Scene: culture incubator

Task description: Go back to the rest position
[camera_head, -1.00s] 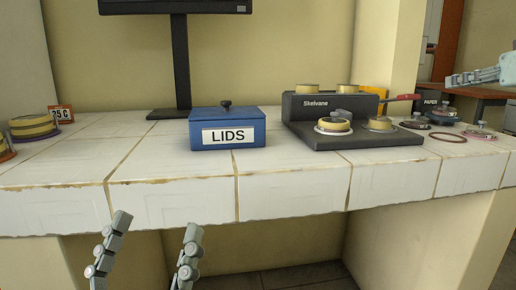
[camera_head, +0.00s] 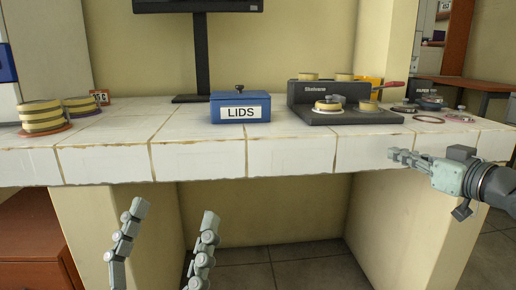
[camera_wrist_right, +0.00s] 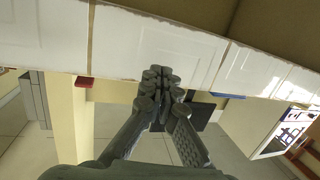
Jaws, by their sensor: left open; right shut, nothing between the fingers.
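My left gripper (camera_head: 165,245) is open and empty in the lower left of the head view, in front of the counter's front edge and lower than its top. My right gripper (camera_head: 395,154) is at the right of the head view, in front of the counter's front face, pointing left. Its fingers are shut with nothing between them. The right wrist view shows the same closed fingers (camera_wrist_right: 163,80) with the tiled counter edge beyond them.
A tiled counter (camera_head: 200,160) spans the view. On it stand a blue LIDS box (camera_head: 240,98), a dark Skelvane device (camera_head: 345,117), a monitor stand (camera_head: 202,55) and stacked yellow dishes (camera_head: 42,117). Open floor (camera_head: 270,255) shows under the counter.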

